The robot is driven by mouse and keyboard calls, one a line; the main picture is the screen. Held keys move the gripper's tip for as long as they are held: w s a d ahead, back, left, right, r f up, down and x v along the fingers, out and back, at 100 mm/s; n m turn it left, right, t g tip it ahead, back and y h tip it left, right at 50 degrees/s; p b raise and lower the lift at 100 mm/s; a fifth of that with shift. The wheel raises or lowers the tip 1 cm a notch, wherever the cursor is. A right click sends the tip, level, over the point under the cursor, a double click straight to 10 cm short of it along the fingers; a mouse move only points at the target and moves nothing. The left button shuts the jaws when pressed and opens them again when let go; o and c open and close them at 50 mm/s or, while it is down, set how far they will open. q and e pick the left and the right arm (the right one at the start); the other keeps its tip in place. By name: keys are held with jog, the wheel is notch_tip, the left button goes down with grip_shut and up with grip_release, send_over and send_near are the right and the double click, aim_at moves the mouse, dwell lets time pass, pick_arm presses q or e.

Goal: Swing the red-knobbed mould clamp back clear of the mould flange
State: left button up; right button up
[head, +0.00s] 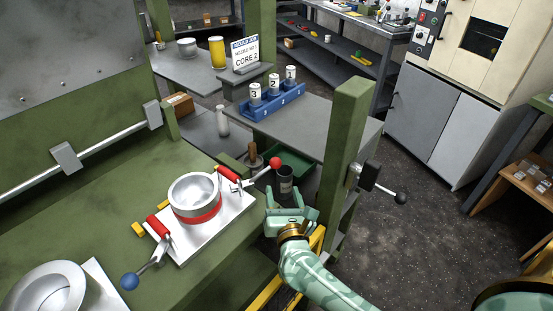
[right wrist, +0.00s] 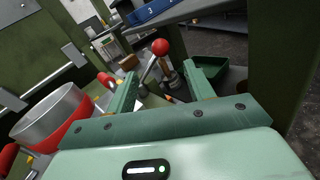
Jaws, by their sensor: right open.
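The red-knobbed clamp has a red knob (head: 275,162) on a metal lever running down-left to a red grip (head: 228,173) beside the mould (head: 195,196). The mould is a silver cup with a red band and sits on a pale plate (head: 218,222). My right gripper (head: 287,203) is open, just below the knob in the head view and apart from the grip. In the right wrist view the red knob (right wrist: 160,47) shows between the two open fingers, beyond their tips. Contact with the knob cannot be told. My left gripper is out of view.
A blue-knobbed clamp (head: 130,282) stands at the plate's near left. A green post (head: 346,135) with a black-knobbed lever (head: 401,198) rises right of my gripper. A green tray (head: 292,166) and a dark can (head: 286,181) lie close behind it. Open floor is at right.

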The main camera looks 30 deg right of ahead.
aim_at(277, 167)
jog(key=b+x, duration=0.1)
jog(key=x, duration=1)
jog(key=shift+w+d+f+b, duration=0.15)
jog(key=shift+w+b, duration=0.1)
jog(key=shift+b, duration=0.1)
jog(key=shift+w+d, duration=0.2)
jog(key=shift+w, duration=0.35)
